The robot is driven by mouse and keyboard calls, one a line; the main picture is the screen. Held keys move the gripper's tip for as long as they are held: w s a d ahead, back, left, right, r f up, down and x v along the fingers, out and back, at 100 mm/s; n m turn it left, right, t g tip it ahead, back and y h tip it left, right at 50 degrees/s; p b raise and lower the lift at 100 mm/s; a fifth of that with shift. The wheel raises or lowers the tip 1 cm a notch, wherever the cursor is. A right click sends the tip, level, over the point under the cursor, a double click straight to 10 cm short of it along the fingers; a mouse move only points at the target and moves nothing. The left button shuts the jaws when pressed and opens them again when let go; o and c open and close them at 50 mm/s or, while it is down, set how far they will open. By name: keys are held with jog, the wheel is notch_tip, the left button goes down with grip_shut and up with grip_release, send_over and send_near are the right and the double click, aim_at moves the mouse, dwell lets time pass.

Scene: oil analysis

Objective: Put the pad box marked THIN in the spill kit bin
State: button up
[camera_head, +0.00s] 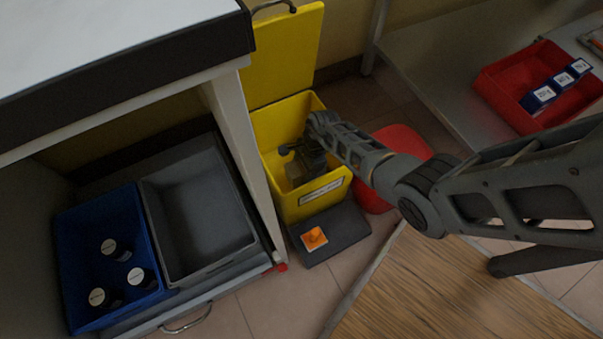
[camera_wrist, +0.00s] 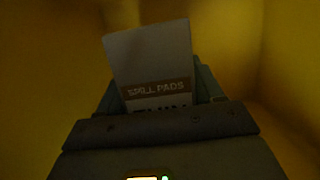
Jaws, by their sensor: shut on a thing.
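The yellow spill kit bin (camera_head: 322,200) stands on the floor with its lid (camera_head: 285,55) raised at the back. My gripper (camera_head: 300,162) is down inside the bin's opening. In the wrist view my gripper (camera_wrist: 160,100) is shut on a pale pad box (camera_wrist: 150,55) with a brown band reading "SPILL PADS". Larger letters below it, partly covered by the gripper, look like "THIN". Yellow walls surround the box in that view. In the head view the box is mostly hidden by my gripper, and I cannot tell whether it touches the bin floor.
A white-topped bench (camera_head: 100,50) stands close left of the bin. Below it are a grey tray (camera_head: 200,215) and a blue tray (camera_head: 75,235) with three bottles. A red tray (camera_head: 500,85) with blue-and-white boxes lies at right. A dark slab (camera_head: 345,225) lies before the bin.

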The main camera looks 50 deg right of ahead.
jog(key=shift+f+b, duration=1.95)
jog(key=shift+f, duration=1.1)
jog(key=shift+f, duration=0.2)
jog(key=o, duration=1.2)
jog(key=shift+o, duration=0.2)
jog(key=p+v, duration=0.8)
jog(key=v, duration=0.4)
jog(key=shift+r, duration=0.2)
